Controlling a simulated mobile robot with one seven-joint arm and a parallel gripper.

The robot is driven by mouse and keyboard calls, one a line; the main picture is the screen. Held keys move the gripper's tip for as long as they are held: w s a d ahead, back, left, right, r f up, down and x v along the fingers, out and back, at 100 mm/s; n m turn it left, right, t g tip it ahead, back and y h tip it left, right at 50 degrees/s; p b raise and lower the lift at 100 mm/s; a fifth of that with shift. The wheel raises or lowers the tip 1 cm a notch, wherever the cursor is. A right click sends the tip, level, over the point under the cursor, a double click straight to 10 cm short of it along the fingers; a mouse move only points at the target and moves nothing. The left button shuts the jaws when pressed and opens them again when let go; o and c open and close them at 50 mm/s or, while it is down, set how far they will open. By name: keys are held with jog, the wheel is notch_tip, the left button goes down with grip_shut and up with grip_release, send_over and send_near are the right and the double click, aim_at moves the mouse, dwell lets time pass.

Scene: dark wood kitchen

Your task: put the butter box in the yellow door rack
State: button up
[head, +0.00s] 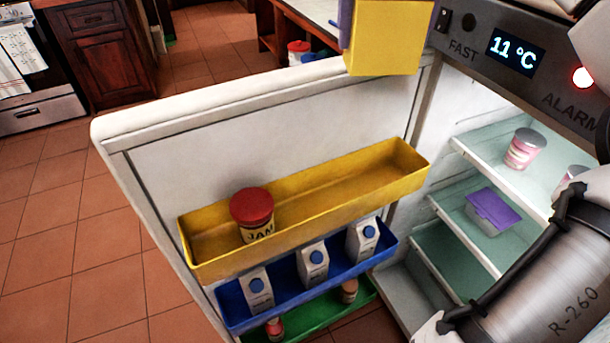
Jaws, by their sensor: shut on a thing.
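Below is a blue rack (285,290) with 3 cartons, then a green rack (362,297) with small bottles. Fridge shelves (480,140) at right hold a pink-white tub (525,148) and a purple-lidded container (490,208). My arm crosses the lower right.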

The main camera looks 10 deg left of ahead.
jog(key=shift+w+a+f, duration=0.1)
jog(key=shift+f, duration=0.05)
notch_tip(320, 180, down, 28)
jog(key=b, duration=0.6)
jog(key=shift+r+b, duration=0.2)
jog(key=shift+b, duration=0.15)
jog(key=shift+f, duration=0.1)
jog(key=shift+f, duration=0.15)
jog(key=o, duration=0.9)
jog(key=shift+c, duration=0.2)
notch_tip(320, 180, up, 12)
jog(key=p, duration=0.1)
jog(key=shift+r, duration=0.25)
